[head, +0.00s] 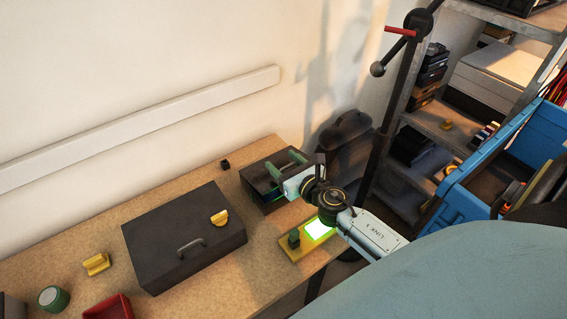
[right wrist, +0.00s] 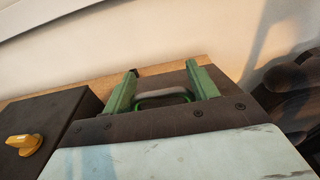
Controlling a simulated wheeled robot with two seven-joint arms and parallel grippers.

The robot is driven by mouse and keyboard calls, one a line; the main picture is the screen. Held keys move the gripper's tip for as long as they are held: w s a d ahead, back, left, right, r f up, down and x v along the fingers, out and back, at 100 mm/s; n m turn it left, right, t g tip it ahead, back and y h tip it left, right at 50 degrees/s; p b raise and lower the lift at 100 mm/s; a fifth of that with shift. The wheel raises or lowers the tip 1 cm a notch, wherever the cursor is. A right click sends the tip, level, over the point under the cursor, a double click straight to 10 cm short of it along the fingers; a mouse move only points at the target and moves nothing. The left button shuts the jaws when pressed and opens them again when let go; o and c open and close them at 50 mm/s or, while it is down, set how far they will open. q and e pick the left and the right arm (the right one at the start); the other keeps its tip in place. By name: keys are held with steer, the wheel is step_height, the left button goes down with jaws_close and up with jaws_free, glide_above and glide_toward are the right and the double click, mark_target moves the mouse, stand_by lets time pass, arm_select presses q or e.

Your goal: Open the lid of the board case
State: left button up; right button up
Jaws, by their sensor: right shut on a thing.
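A small dark case (head: 257,180) stands near the back right of the table, and I take it as the board case. My right gripper (head: 285,165) is over it with its green fingers at the lid. In the right wrist view the fingers (right wrist: 163,85) sit at both ends of a grey loop handle (right wrist: 163,97), shut on it. The case's dark top also shows there behind the handle. A thin green strip shows along the case's front edge; I cannot tell whether the lid is raised. My left gripper is not in view.
A larger dark case (head: 170,225) with a grey handle and a yellow catch (head: 219,217) stands left of it. A yellow board with a lit green square (head: 318,229) lies in front. A blue crate (head: 485,170) and shelves are at right. The back wall is close.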

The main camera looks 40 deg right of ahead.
mark_target(281, 167)
steer(key=shift+w+d+r+p, duration=0.1)
steer(key=shift+w+r+p, duration=0.2)
steer(key=shift+r, duration=0.2)
steer(key=shift+w+d+r+p, duration=0.15)
steer(key=shift+w+r, duration=0.1)
steer(key=shift+r, duration=0.25)
steer(key=shift+w+r+p, duration=0.4)
steer(key=shift+w+r, duration=0.05)
steer(key=shift+w, duration=0.05)
steer(key=shift+a, duration=0.1)
